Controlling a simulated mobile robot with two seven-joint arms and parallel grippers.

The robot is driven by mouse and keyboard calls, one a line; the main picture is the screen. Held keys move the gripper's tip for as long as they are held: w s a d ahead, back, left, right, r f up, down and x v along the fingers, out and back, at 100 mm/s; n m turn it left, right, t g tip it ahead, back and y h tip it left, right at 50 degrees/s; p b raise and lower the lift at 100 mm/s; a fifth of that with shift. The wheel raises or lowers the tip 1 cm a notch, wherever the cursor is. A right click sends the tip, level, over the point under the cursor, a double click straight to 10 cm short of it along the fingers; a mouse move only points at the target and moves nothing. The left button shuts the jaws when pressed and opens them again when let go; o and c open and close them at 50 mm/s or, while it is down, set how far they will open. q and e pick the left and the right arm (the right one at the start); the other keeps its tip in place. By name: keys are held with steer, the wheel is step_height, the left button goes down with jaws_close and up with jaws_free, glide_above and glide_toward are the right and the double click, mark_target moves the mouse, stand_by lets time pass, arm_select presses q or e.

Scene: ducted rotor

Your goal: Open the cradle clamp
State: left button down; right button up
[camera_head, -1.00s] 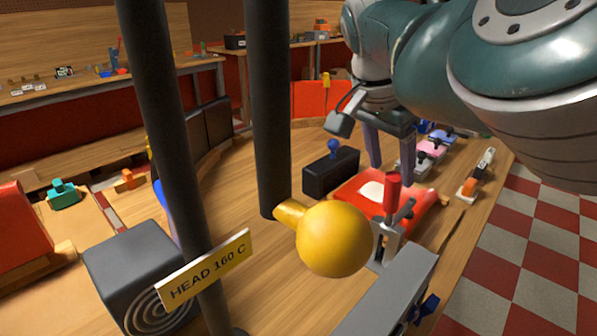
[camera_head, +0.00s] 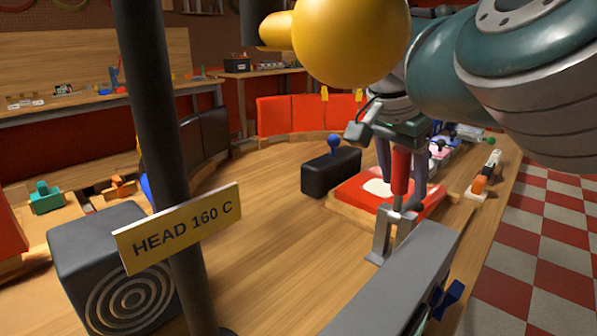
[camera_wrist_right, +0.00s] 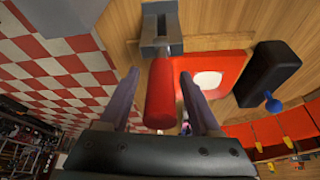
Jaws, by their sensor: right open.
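The cradle clamp (camera_head: 384,232) is a grey metal bracket with linkage and a red handle (camera_head: 401,172), which stands upright in the head view. The red handle also shows in the wrist view (camera_wrist_right: 160,95), end towards the camera. My right gripper (camera_head: 402,184) is open, with its two dark fingers on either side of the handle. In the wrist view the fingers (camera_wrist_right: 159,73) straddle the red handle, with a visible gap on the right; contact on the left is unclear. My left gripper is not in view.
A large yellow ball knob (camera_head: 350,40) hangs close in front of my right arm. A grey beam (camera_head: 395,285) lies in front of the clamp. A red pad (camera_head: 352,190) and black block (camera_head: 331,172) sit behind.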

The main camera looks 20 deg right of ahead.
steer(key=shift+c, duration=0.3)
jaws_close()
stand_by(1.0)
